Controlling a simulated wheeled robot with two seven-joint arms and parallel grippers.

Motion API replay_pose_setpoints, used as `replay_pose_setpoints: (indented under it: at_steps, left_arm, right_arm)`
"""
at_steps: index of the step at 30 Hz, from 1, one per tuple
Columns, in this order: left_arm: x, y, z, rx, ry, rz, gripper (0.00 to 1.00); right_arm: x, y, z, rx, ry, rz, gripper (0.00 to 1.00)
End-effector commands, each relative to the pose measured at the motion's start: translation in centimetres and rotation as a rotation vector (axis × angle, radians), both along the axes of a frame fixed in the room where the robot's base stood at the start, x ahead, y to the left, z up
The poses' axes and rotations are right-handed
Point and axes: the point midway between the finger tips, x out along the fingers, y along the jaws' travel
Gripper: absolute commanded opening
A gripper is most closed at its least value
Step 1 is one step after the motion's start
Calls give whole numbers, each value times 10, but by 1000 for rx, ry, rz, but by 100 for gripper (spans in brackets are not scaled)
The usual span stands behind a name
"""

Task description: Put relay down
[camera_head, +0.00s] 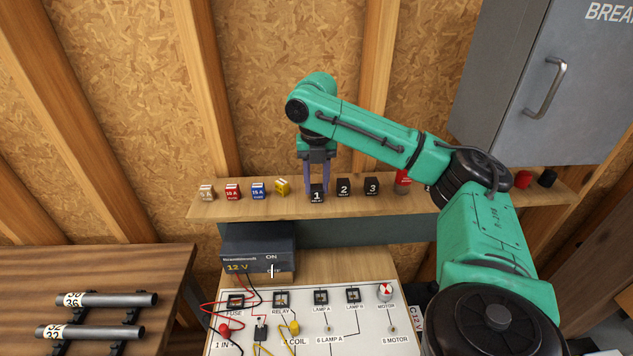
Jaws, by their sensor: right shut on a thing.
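Relay 1 (317,196), a small black block with a white number, is at the wooden shelf (420,200), left of relay 2 (344,188) and relay 3 (372,187). My right gripper (317,180) points down from above and is shut on relay 1. I cannot tell whether the relay touches the shelf or is just above it. The relay socket (281,299) on the white test board (300,340) shows below. My left gripper is not in view.
Several coloured fuses (232,191) stand on the shelf to the left. A 12 V power supply (257,250) sits below it. A grey cabinet (545,80) hangs at right. Wires cross the board's left part. A brown table (95,265) holds two metal tubes (110,300).

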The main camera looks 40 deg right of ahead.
Motion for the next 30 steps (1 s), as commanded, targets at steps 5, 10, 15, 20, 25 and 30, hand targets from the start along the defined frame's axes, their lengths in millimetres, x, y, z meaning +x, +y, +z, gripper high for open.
replay_pose_setpoints:
  at_steps: [5,10,15,20,25,30]
  left_arm:
    - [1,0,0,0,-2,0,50]
    - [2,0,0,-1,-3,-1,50]
    - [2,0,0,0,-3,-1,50]
    - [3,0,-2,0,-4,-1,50]
    - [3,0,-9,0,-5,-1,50]
    - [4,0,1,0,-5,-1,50]
  right_arm:
    - [0,0,0,1,-1,0,0]
    - [0,0,-1,1,-1,0,66]
    - [0,0,-1,1,0,0,66]
    - [1,0,3,2,-1,0,66]
    - [1,1,31,3,-5,1,66]
    - [1,0,72,-1,-6,1,66]
